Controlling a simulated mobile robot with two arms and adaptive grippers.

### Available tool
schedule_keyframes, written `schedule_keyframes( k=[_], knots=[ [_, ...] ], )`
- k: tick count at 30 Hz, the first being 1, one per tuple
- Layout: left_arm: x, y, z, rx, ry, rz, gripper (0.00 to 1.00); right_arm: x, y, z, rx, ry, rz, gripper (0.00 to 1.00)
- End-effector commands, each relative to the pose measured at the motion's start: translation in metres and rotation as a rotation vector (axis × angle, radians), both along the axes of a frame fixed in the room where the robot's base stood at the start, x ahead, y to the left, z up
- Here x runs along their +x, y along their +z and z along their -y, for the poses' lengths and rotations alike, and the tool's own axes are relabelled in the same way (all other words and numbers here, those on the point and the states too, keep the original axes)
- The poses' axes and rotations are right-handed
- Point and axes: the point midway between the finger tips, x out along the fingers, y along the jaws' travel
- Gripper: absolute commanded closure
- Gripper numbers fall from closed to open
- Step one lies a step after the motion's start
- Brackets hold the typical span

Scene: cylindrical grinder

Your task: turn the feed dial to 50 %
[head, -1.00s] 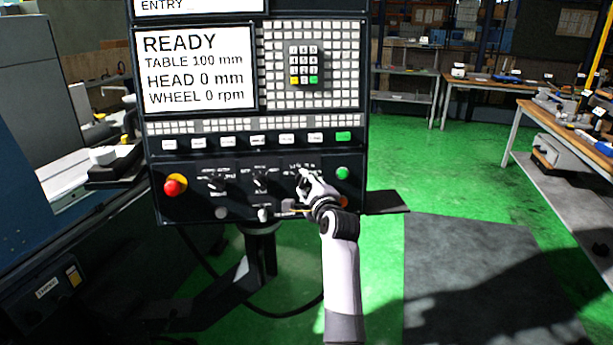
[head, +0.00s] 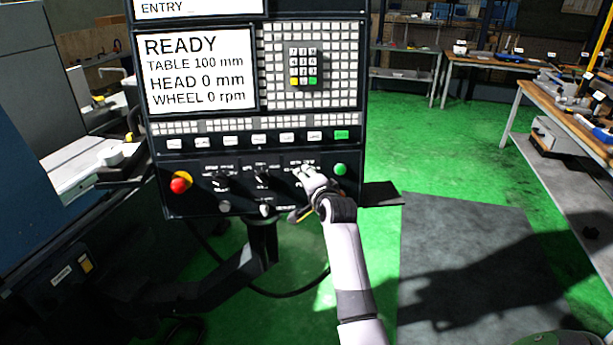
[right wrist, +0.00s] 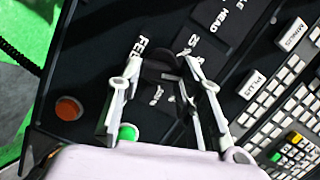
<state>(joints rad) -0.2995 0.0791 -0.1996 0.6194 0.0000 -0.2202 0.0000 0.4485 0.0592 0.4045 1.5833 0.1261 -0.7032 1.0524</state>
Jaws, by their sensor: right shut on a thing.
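The feed dial (right wrist: 160,66) is a dark knob on the black control panel, seen in the right wrist view beside a partly covered label starting "FEE". My right gripper (right wrist: 163,70) has its two light fingers on either side of the knob and is shut on it. In the head view my right gripper (head: 304,176) is at the right end of the dial row and hides most of the dial. The dial's pointer and the percentage it stands at cannot be read. My left gripper is not in view.
Two other dials (head: 221,182) (head: 262,178) sit left of the gripper. A red stop button (head: 179,185) is at the panel's left, a green button (head: 340,169) close right of the gripper. An orange button (right wrist: 69,108) shows in the wrist view. The screen (head: 199,70) reads READY.

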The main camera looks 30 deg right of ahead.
Motion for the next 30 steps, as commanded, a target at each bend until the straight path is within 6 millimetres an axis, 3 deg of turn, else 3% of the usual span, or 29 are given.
schedule_keyframes(
  k=[17,18,27,30],
  knots=[
    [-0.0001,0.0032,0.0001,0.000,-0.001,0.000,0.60,0.0001,-0.0020,-0.0011,-0.027,0.008,-0.019,0.94],
    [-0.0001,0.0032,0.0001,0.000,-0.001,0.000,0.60,0.0001,-0.0021,-0.0012,-0.027,0.008,-0.019,0.65],
    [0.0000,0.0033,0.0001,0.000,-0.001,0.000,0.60,0.0000,-0.0010,-0.0007,-0.027,0.006,-0.016,0.46],
    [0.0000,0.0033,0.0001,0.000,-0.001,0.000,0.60,0.0000,-0.0007,-0.0004,-0.027,0.006,-0.016,0.46]
  ],
)
